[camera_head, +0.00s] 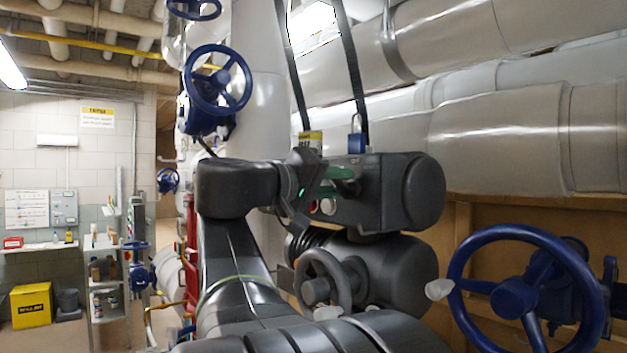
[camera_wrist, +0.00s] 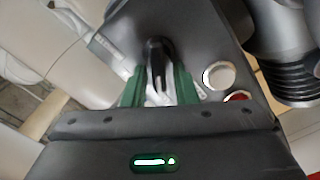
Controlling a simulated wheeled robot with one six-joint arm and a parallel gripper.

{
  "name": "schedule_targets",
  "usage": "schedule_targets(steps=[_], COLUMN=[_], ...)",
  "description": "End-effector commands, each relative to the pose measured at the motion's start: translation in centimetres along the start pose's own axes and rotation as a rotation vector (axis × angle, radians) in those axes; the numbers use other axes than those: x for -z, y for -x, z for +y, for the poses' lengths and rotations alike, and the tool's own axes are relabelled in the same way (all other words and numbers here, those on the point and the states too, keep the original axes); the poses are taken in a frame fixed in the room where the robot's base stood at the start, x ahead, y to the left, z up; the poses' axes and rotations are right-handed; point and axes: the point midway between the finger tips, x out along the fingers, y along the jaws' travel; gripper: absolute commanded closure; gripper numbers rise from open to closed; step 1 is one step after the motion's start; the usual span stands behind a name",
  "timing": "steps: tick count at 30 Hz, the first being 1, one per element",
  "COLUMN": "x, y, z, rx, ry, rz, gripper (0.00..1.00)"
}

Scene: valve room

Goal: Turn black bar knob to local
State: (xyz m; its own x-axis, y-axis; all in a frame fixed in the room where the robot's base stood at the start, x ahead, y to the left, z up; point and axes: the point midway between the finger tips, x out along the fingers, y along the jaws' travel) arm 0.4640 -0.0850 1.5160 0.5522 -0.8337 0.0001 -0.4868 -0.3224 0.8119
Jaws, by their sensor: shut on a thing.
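The black bar knob (camera_wrist: 157,54) stands out from the face of a dark grey actuator housing (camera_wrist: 205,28) in the wrist view. My gripper (camera_wrist: 160,90) has a green finger on each side of the knob and is shut on it. In the head view my gripper (camera_head: 340,187) reaches the left face of the housing (camera_head: 408,190); the knob is hidden there behind my wrist and fingers. The marks around the knob, including any for local, cannot be read.
A white button (camera_wrist: 219,75) and a red button (camera_wrist: 238,96) sit close to the right finger. A grey handwheel (camera_head: 322,284) is below the housing. A large blue handwheel (camera_head: 525,290) stands at right, another blue one (camera_head: 217,80) above left. Straps hang above the housing.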

Motion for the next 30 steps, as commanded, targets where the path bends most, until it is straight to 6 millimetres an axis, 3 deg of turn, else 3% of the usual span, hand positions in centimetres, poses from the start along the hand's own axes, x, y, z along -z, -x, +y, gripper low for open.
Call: schedule_targets(steps=[23, 24, 30], x=[-0.03, -0.03, -0.02], y=[-0.01, -0.01, 0.0], z=[-0.25, -0.25, -0.23], rx=[0.001, 0.001, 0.001], ry=[0.101, 0.101, 0.1], rz=[0.0, 0.0, 0.0], gripper=[0.97, 0.68, 0.67])
